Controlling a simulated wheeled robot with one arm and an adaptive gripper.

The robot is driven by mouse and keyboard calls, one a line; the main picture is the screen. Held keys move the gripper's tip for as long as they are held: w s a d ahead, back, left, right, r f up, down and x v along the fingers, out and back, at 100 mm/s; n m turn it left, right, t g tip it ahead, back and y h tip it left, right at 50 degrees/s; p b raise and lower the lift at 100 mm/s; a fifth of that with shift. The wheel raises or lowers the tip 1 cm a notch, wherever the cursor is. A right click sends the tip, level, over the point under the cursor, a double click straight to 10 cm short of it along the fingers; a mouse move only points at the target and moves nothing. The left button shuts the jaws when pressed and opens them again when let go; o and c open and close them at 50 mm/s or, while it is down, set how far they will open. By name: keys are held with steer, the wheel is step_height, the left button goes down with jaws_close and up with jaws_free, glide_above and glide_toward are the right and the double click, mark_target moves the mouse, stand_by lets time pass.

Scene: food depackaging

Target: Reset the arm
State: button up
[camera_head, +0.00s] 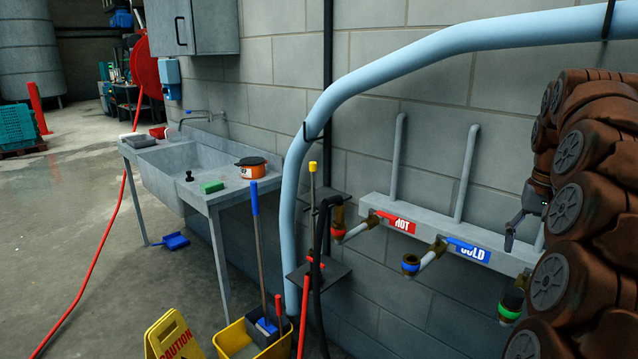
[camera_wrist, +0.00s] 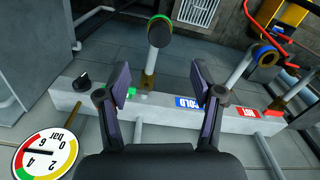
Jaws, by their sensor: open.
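In the wrist view, my gripper (camera_wrist: 161,84) is open, its two dark fingers spread with nothing between them. Beyond the fingers is the grey pipe manifold (camera_wrist: 68,101) with a blue COLD label (camera_wrist: 188,102) and a red HOT label (camera_wrist: 247,113). A tap with a green-ringed end (camera_wrist: 159,32) stands up beyond the gap between the fingers. In the head view, only a small grey part of my gripper (camera_head: 512,236) shows at the right, in front of the manifold (camera_head: 378,203) and right of the COLD label (camera_head: 469,250). Whether it touches the manifold cannot be told.
A round pressure gauge (camera_wrist: 45,154) and black knob (camera_wrist: 83,81) are left of the fingers. In the head view, a sink (camera_head: 172,172) stands left, with a yellow mop bucket (camera_head: 235,340) and caution sign (camera_head: 172,337) in front. Open floor (camera_head: 50,215) lies further left.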

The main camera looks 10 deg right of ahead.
steer(key=s+a+f+n, duration=0.3)
steer(key=a, duration=0.8)
steer(key=s+a+f+n, duration=0.2)
steer(key=a, duration=0.8)
steer(key=s+a+f+n+g, duration=0.1)
steer(key=s+a+f, duration=0.4)
steer(key=s, duration=0.4)
steer(key=s+a+f+n, duration=0.2)
steer(key=s+a+f, duration=0.4)
steer(key=s, duration=0.3)
steer(key=shift+s+a+f+g, duration=0.3)
steer(key=shift+f+g, duration=0.1)
steer(key=shift+f, duration=0.1)
